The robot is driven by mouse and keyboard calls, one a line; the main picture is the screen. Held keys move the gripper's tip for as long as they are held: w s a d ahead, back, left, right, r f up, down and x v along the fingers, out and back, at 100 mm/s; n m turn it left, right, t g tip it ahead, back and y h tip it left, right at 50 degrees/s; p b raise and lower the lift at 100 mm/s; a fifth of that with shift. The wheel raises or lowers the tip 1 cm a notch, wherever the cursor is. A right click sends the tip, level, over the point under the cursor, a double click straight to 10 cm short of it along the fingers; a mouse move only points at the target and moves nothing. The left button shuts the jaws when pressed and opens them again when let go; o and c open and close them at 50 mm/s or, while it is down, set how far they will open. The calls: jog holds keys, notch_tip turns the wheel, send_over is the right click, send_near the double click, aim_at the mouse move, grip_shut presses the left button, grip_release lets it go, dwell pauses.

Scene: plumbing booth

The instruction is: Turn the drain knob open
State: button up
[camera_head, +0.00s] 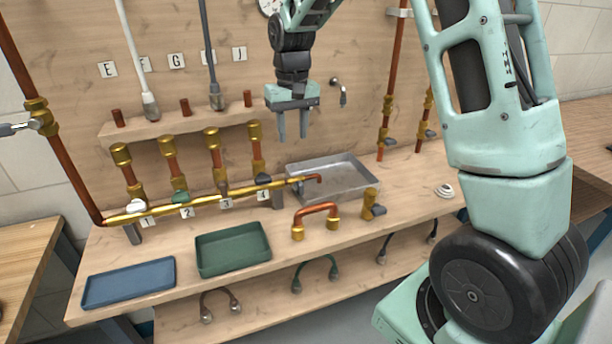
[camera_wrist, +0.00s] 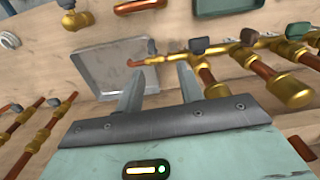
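A brass manifold pipe (camera_head: 165,209) runs across the bench and ends in a copper spout (camera_head: 312,179) over a grey metal tray (camera_head: 345,188). A small grey knob (camera_head: 298,187) sits by the spout, apparently the drain knob. It also shows in the wrist view (camera_wrist: 151,47), just beyond my fingers. How far it is turned is too small to tell. My gripper (camera_head: 293,138) hangs above the pipe's spout end, fingers down. It is open and empty, touching nothing. The fingers also show in the wrist view (camera_wrist: 158,76), with the spout (camera_wrist: 146,62) between and beyond them.
Numbered branch valves include a white knob (camera_head: 136,205), a green knob (camera_head: 180,196) and a dark knob (camera_head: 263,180). Vertical brass fittings (camera_head: 213,140) rise behind the pipe. A blue tray (camera_head: 128,284), a green tray (camera_head: 233,262) and a copper U-pipe (camera_head: 316,209) stand in front.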

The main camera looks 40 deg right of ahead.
aim_at(300, 183)
jog(key=f, duration=0.5)
jog(key=d+f+p, duration=0.1)
jog(key=f, duration=0.5)
jog(key=d+f, duration=0.1)
jog(key=f, duration=0.5)
jog(key=shift+w+d+f+p, duration=0.15)
jog(key=shift+w+d+p, duration=0.1)
jog(key=shift+w+p, duration=0.15)
grip_shut()
